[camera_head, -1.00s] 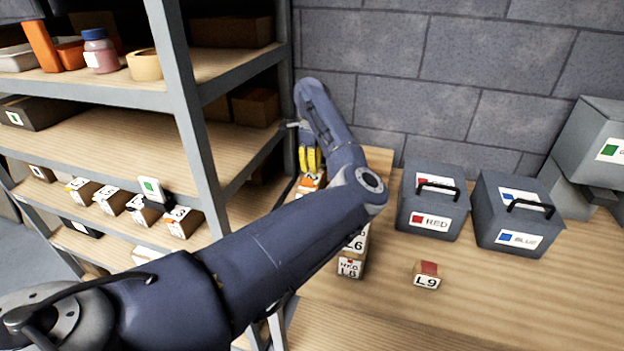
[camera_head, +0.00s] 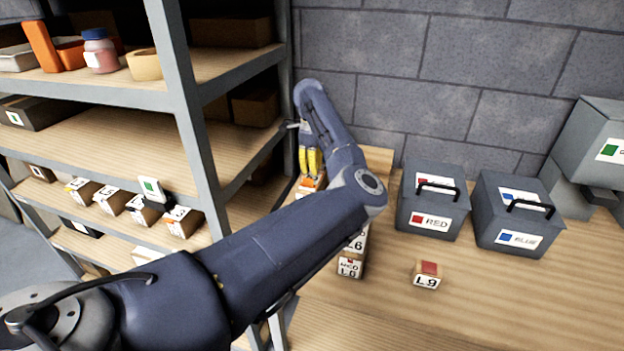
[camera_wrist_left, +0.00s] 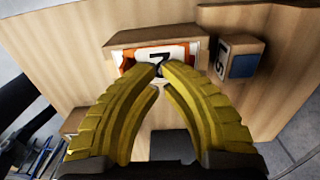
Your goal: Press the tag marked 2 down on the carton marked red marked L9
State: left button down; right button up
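The red-marked carton L9 (camera_head: 427,275) is a small box with a red top, alone on the bench at the right of the head view. My left gripper (camera_head: 310,172), with yellow fingers, is far left of it, over a carton with an orange and white face (camera_head: 311,183). In the left wrist view the fingertips (camera_wrist_left: 160,70) almost meet at a white tag (camera_wrist_left: 170,52) with a black figure. It reads like a 7 or an upside-down 2, partly hidden. Whether the tips grip anything is unclear. My right gripper is not in view.
Cartons L6 (camera_head: 355,243) and L8 (camera_head: 350,268) stand beside my left forearm. Grey RED (camera_head: 431,205) and BLUE (camera_head: 515,220) boxes stand behind L9. A metal shelf rack (camera_head: 190,120) fills the left. The bench around L9 is clear.

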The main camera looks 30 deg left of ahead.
aim_at(312, 176)
pick_arm(q)
jog(key=shift+f, duration=1.6)
dwell(0.6)
jog(key=shift+r, duration=4.05)
